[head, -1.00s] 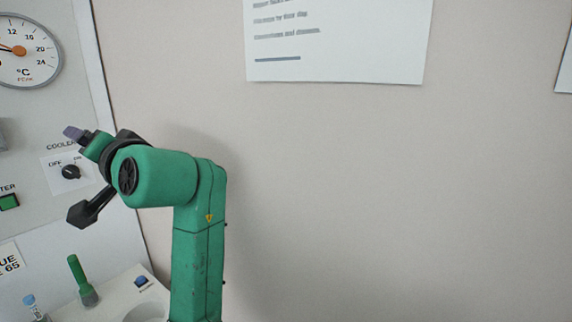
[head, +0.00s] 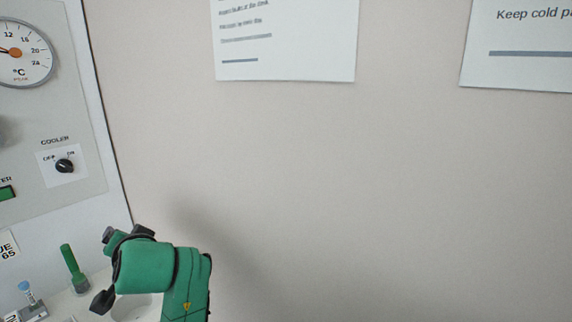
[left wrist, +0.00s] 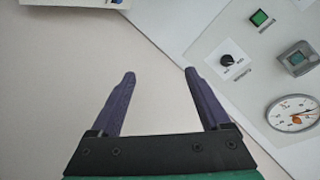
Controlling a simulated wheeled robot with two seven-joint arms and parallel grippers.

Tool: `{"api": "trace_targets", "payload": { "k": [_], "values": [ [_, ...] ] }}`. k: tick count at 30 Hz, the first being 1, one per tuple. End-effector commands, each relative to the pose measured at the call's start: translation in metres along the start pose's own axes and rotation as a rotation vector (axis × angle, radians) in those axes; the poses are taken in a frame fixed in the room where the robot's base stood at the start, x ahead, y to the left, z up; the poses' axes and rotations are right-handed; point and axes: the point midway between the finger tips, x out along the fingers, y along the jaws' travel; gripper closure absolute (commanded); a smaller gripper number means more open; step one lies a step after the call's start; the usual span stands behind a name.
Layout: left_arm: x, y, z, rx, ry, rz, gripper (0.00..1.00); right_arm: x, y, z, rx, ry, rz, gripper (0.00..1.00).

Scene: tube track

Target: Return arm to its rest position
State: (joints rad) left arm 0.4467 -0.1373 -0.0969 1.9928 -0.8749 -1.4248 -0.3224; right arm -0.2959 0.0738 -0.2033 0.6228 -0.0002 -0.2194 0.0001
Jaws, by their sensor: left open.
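My green left arm (head: 150,268) rises into the lower left of the head view, bent at its upper joint, in front of the wall. Its gripper end points left toward the control panel, and the fingers are hard to make out there. In the left wrist view my left gripper (left wrist: 159,74) is open. Its two dark purple fingers stand apart with nothing between them. My right gripper is not in view.
The panel at left carries a dial gauge (head: 22,52) and a cooler knob (head: 65,166). A green-topped tube (head: 75,268) and a blue-topped one (head: 30,297) stand at lower left, near the arm. Wall papers (head: 286,40) hang above. The space at right is clear.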

Motion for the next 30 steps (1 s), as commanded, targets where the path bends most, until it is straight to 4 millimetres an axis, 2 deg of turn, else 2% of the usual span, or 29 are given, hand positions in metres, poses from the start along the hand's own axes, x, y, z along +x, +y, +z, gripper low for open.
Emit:
{"api": "trace_targets", "payload": {
  "k": [4, 6, 9, 15, 22, 26, 30],
  "values": [
    [0.012, 0.066, 0.08, 0.002, -0.086, 0.208, 0.2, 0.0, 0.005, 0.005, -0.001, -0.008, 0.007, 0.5],
    [0.007, 0.098, 0.122, -0.003, -0.141, 0.325, 0.2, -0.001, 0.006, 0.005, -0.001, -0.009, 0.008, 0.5],
    [-0.007, 0.134, 0.172, -0.009, -0.214, 0.468, 0.2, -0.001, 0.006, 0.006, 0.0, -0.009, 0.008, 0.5],
    [-0.049, 0.178, 0.245, -0.016, -0.351, 0.685, 0.2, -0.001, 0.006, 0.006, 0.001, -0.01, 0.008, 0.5],
    [-0.106, 0.206, 0.308, -0.022, -0.505, 0.888, 0.2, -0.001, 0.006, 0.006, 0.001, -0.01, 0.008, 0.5],
    [-0.08, 0.248, 0.336, -0.015, -0.521, 0.888, 0.2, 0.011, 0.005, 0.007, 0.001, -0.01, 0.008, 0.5],
    [-0.058, 0.29, 0.373, -0.003, -0.539, 0.892, 0.2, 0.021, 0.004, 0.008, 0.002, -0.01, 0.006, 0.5]
  ]
}}
